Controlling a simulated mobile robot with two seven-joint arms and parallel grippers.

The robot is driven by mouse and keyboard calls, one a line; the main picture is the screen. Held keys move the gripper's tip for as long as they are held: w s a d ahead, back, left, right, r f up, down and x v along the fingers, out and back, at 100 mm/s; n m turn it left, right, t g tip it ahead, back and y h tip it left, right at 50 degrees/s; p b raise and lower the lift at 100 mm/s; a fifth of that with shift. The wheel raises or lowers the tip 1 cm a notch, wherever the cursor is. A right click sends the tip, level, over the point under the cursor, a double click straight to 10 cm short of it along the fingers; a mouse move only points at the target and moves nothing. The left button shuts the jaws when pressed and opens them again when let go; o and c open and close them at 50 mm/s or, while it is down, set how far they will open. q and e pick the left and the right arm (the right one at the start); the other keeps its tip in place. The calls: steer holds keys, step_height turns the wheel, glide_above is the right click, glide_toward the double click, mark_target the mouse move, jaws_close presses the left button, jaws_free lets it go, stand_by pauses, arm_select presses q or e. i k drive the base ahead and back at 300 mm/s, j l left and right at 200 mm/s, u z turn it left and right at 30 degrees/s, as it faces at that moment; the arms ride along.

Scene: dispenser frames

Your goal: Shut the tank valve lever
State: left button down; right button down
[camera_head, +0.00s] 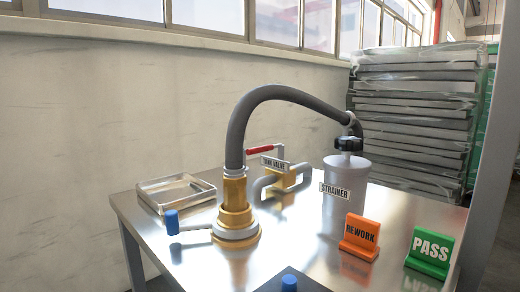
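The tank valve (290,180) is a brass body on grey pipe, standing near the back middle of the metal table. Its label (274,163) reads "TANK VALVE". The red-handled lever (262,151) lies roughly level above the valve, its red grip pointing left. Nothing touches the lever. Part of the valve and pipe is behind the label. Neither of my grippers is in view.
A thick grey hose (275,92) arches from a brass coupling (236,205) to the grey strainer (345,190). A blue-tipped handle (172,222) sticks out left. A clear tray (175,192), an orange REWORK sign (360,236) and a green PASS sign (430,252) stand on the table (310,262).

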mark_target(264, 149)
steer(key=k, duration=0.65)
steer(key=z, duration=1.45)
steer(key=i+j, duration=0.1)
steer(key=j, duration=0.5)
steer(key=i+j, duration=0.1)
steer(key=j, duration=0.45)
steer(key=i+j, duration=0.1)
steer(key=j, duration=0.5)
steer(key=i+j, duration=0.1)
steer(key=j, duration=0.45)
steer(key=i+j, duration=0.1)
steer(key=j, duration=0.5)
